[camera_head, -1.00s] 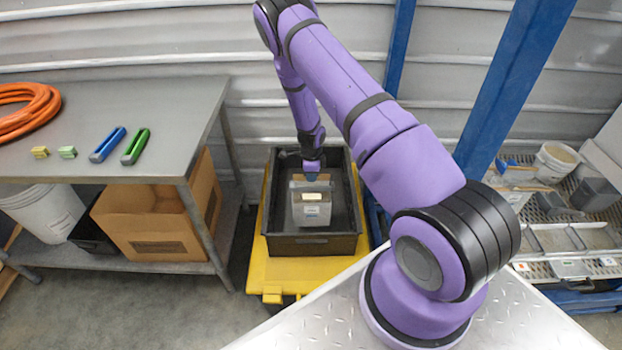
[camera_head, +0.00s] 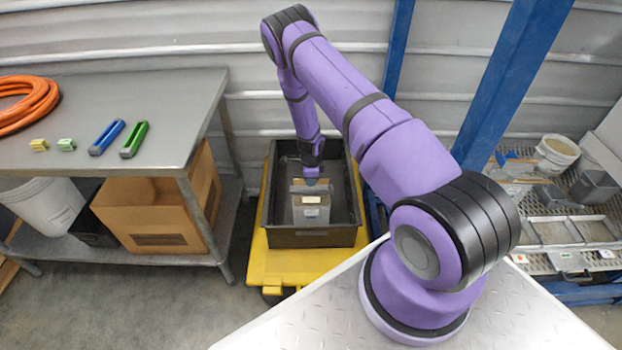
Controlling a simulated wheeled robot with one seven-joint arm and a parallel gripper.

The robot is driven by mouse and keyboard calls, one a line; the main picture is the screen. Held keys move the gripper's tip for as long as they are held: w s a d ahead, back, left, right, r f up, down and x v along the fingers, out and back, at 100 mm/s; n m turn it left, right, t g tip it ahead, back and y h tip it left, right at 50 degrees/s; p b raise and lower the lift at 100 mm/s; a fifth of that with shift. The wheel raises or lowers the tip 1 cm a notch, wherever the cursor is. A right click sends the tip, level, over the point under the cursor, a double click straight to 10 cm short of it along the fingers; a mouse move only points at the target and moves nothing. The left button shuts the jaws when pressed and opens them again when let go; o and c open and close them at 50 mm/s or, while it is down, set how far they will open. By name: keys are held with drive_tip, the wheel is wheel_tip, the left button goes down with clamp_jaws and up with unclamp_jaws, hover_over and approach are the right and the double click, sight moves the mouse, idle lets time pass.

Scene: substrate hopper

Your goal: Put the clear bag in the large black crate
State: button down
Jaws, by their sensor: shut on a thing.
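The clear bag (camera_head: 311,213) is a greyish see-through pouch with a pale label and a brownish patch near its top. It hangs roughly upright from my gripper (camera_head: 311,184), which is shut on its top edge. The large black crate (camera_head: 312,238) stands on a yellow base in the middle of the view. The bag and my gripper are over or within the crate's opening. I cannot tell whether the bag touches the crate floor.
The yellow cart (camera_head: 290,265) bears the crate. A grey metal table (camera_head: 180,110) on the left holds an orange hose (camera_head: 30,105) and several small tools, with a cardboard box (camera_head: 155,215) below. A blue post (camera_head: 515,90) and a mesh rack (camera_head: 540,262) stand right.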

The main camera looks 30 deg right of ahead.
drive_tip(key=c, duration=1.2)
unclamp_jaws()
